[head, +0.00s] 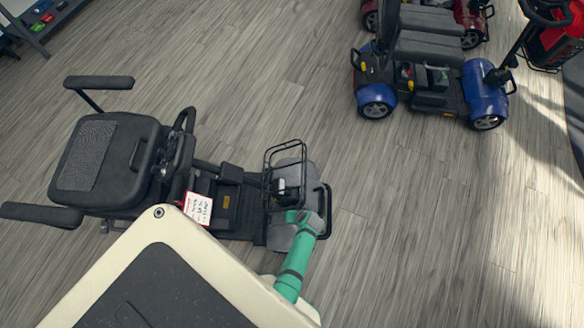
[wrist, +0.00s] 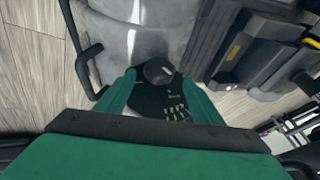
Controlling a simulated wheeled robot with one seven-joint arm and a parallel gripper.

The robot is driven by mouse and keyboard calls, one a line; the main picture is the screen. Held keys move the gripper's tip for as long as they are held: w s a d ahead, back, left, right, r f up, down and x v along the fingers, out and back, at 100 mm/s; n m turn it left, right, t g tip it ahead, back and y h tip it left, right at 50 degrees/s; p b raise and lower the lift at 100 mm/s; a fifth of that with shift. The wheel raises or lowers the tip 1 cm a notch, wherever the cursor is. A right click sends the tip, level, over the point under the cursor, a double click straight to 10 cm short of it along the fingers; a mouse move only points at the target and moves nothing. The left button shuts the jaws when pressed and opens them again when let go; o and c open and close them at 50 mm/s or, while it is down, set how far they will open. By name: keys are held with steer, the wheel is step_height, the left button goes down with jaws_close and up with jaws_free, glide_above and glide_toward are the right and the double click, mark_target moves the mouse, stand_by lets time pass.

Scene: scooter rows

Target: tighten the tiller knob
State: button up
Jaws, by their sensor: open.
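A scooter with a grey seat (head: 85,155) stands below me in the head view, its front end to the right. My green gripper (head: 293,214) is over that front end, beside the wire basket (head: 285,146). In the wrist view my gripper (wrist: 158,77) is open, one finger on each side of a round black knob (wrist: 158,71), which looks like the tiller knob. I cannot tell whether the fingers touch it. A dark panel with pale marks (wrist: 172,108) shows between the fingers. In the head view the knob cannot be made out.
A white tag with writing (head: 198,208) lies on the scooter near its seat. A blue scooter (head: 484,95) and a red one (head: 470,16) stand at the upper right. A black bar (wrist: 84,68) runs left of the fingers. The wooden floor between the scooters is clear.

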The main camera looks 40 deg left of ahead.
steer(key=shift+x, duration=1.9)
steer(key=shift+w, duration=0.15)
steer(key=c, duration=1)
steer(key=shift+d+f+g+y, duration=0.15)
steer(key=shift+d+g+y, duration=0.15)
steer(key=shift+y, duration=0.1)
steer(key=shift+c, duration=0.2)
steer(key=shift+w+d+f+m+g+y, duration=0.1)
steer(key=shift+m+g+y, duration=0.25)
steer(key=shift+y, duration=0.3)
steer(key=shift+d+f+m+g+y, duration=0.1)
steer(key=shift+d+m+g+y, duration=0.05)
steer(key=shift+g+y, duration=0.4)
steer(key=shift+a, duration=0.1)
steer(key=o, duration=1)
steer(key=shift+r, duration=0.1)
steer(key=shift+o, duration=0.2)
